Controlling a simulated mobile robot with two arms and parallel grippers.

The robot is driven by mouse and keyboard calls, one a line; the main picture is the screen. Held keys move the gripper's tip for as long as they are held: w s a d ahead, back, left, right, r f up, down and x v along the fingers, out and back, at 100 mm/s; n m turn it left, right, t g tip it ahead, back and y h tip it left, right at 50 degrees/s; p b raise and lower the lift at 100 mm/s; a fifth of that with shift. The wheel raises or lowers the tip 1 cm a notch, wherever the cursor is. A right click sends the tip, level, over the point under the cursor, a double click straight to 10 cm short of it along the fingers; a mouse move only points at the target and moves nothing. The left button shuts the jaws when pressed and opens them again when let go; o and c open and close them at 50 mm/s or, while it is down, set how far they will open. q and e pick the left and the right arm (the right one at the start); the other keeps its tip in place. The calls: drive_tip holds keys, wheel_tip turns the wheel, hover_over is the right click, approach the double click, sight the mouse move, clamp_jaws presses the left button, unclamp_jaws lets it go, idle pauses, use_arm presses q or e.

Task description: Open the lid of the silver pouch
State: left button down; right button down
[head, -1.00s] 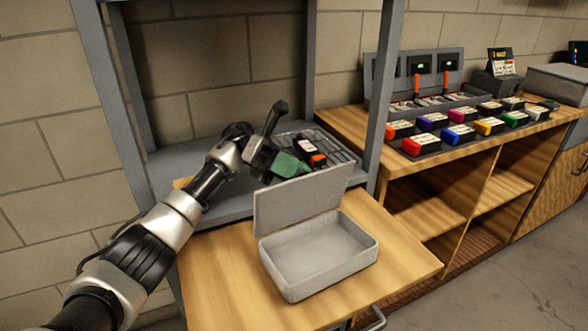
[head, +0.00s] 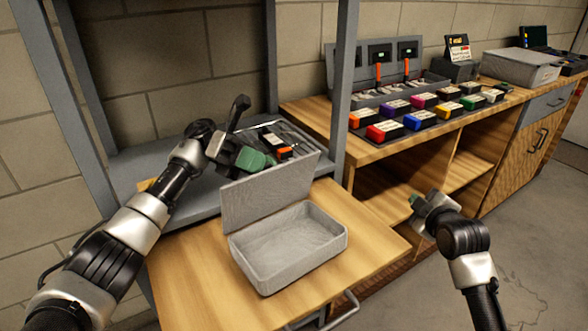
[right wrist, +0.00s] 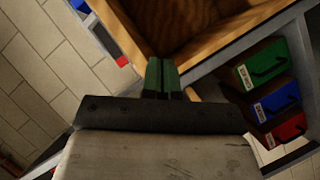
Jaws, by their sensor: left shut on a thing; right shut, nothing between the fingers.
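The silver pouch (head: 262,280) is a grey, box-shaped case on the wooden table, open at the top and empty. Its lid (head: 268,192) stands up along the far side. My left gripper (head: 268,160) is just beyond the lid's upper edge. Its green fingers are shut at the end of a black and orange block (head: 286,152) with a white label; the exact grip is hard to make out. My right gripper (head: 413,200) is shut and empty, to the right of the table and apart from the pouch. In the right wrist view its green fingers (right wrist: 161,75) lie together.
A wire rack (head: 300,140) is on the grey shelf (head: 130,172) behind the lid. The wooden bench (head: 325,115) at the right carries several coloured blocks (head: 385,132) and a closed grey case (head: 520,66). Open floor lies at the lower right.

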drive_tip(key=s+a+r+n+g+y, duration=0.1)
drive_tip(key=s+a+r+n+y, duration=0.25)
drive_tip(key=a+r+n, duration=0.55)
drive_tip(key=s+a+r+n+y, duration=0.35)
drive_tip(key=a+r+n, duration=0.35)
drive_tip(key=r, duration=0.4)
drive_tip(key=s+a+n+g+h, duration=0.2)
drive_tip(key=s+a+n+g, duration=0.2)
drive_tip(key=s+n, duration=1.15)
approach(283, 171)
drive_tip(key=shift+m, duration=0.25)
drive_tip(key=x, duration=0.2)
drive_tip(key=f+x, duration=0.1)
drive_tip(key=x, duration=0.2)
drive_tip(key=shift+s+f, duration=0.1)
use_arm(q)
drive_tip(key=shift+f, duration=0.35)
use_arm(e)
drive_tip(key=shift+w+a, duration=0.35)
drive_tip(key=shift+w, duration=0.2)
drive_tip(key=shift+r, duration=0.2)
